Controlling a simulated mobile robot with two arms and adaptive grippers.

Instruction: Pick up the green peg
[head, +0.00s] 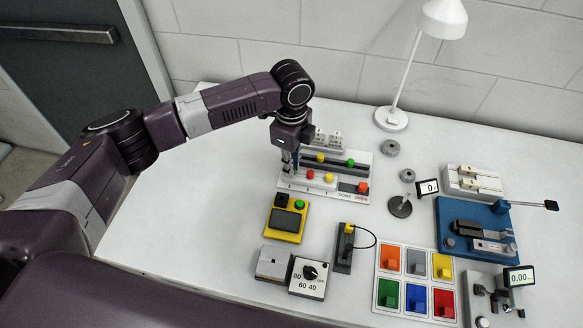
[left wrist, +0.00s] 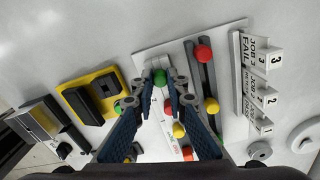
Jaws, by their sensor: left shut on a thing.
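A green peg (left wrist: 159,77) shows its round top between the fingertips of my left gripper (left wrist: 161,88) in the left wrist view. The gripper is shut on it. In the head view my left gripper (head: 288,168) is at the left end of the white slotted board (head: 325,192) and hides this peg. Whether the peg's foot touches the board cannot be told. Another green knob (head: 351,162) sits at the right of the board's back slot. My right gripper is not in view.
Red (head: 310,174) and yellow (head: 329,178) knobs stand close beside the gripper on the board. Numbered white blocks (left wrist: 271,97) stand behind it. A yellow device (head: 286,221) with a green button is in front. A lamp (head: 392,119) stands at the back.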

